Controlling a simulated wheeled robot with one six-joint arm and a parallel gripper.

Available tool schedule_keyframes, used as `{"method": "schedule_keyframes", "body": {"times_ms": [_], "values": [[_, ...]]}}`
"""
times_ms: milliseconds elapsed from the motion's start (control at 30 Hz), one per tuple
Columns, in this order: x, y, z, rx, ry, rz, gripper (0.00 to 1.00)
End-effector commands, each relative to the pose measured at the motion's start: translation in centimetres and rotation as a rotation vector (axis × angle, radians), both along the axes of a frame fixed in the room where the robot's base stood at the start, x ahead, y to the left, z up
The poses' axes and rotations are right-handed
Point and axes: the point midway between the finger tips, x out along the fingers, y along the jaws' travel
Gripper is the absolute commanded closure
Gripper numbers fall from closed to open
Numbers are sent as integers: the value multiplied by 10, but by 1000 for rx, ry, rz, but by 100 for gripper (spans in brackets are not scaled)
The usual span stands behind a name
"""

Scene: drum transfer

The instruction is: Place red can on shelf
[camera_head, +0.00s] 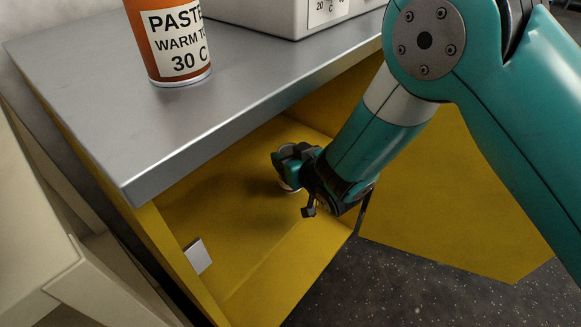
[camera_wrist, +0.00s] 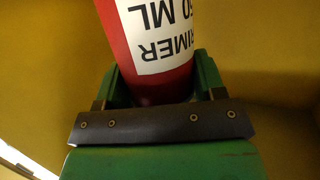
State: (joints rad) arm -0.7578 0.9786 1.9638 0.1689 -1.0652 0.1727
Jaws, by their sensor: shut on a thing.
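The red can (camera_wrist: 145,60) has a white label with black text, partly reading "RIMER" and "50 ML" upside down, in the wrist view. My gripper (camera_wrist: 162,85) is shut on it, one green finger on each side. In the head view my gripper (camera_head: 292,165) is inside the yellow cabinet, above its inner shelf surface (camera_head: 220,215). There the can is mostly hidden by the gripper; only a small pale and reddish edge (camera_head: 288,186) shows beneath it. I cannot tell whether the can touches the shelf.
The cabinet's grey top (camera_head: 150,125) overhangs the opening. An orange can labelled "PASTE WARM TO 30 C" (camera_head: 172,45) and a pale box (camera_head: 270,15) stand on it. The yellow door (camera_head: 450,210) hangs open at right. Bare shelf shows left of my gripper.

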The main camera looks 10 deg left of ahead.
Motion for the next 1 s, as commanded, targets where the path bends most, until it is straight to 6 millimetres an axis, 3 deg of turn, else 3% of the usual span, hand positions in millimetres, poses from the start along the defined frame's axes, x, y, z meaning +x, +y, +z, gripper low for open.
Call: {"method": "schedule_keyframes", "body": {"times_ms": [167, 500, 533, 633, 1000], "values": [[0, 0, -27, 0, 0, 1, 72], [0, 0, -30, 2, -1, 0, 72], [0, 0, -31, 0, 1, 0, 34], [0, 0, -30, 0, 1, 0, 11], [-2, -1, -25, -1, 1, 0, 11]]}}
